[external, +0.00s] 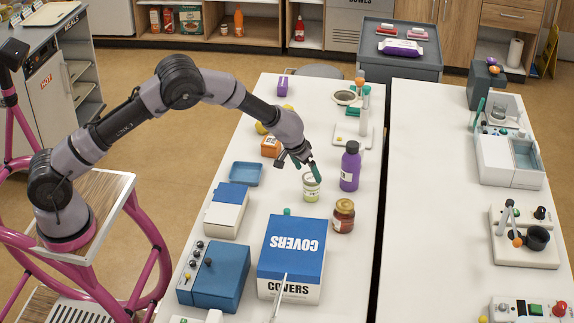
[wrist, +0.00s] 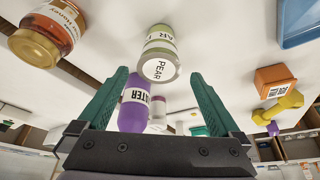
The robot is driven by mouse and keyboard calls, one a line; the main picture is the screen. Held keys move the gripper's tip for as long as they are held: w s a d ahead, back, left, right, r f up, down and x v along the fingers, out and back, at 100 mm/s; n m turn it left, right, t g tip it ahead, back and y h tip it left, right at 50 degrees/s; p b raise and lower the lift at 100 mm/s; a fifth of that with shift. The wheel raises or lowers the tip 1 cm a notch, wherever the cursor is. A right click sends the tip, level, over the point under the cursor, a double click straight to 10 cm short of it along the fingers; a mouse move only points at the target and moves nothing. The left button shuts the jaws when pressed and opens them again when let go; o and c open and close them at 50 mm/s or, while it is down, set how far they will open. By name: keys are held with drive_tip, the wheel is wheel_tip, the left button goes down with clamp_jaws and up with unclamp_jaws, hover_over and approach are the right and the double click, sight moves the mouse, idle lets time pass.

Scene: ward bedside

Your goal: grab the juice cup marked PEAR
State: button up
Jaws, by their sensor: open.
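The PEAR juice cup (external: 311,187) is a small pale green cup with a white label, standing on the white table. In the wrist view the cup (wrist: 161,45) appears ahead of the fingertips, with PEAR readable on its lid and side. My gripper (external: 315,171) is at the cup's top in the external view, its teal fingers overlapping the rim. In the wrist view my gripper (wrist: 160,76) is open, with a finger on either side of the line to the cup and nothing held. I cannot tell whether a finger touches the cup.
A purple WATER bottle (external: 350,167) stands close right of the cup, and a honey jar (external: 343,216) stands in front right. A COVERS box (external: 291,250) is nearer the camera. A blue tray (external: 246,174) and an orange box (external: 271,147) lie to the left.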

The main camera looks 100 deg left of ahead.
sight(312, 178)
drive_tip(key=x, duration=0.5)
drive_tip(key=shift+w, duration=0.15)
drive_tip(key=c, duration=1.4)
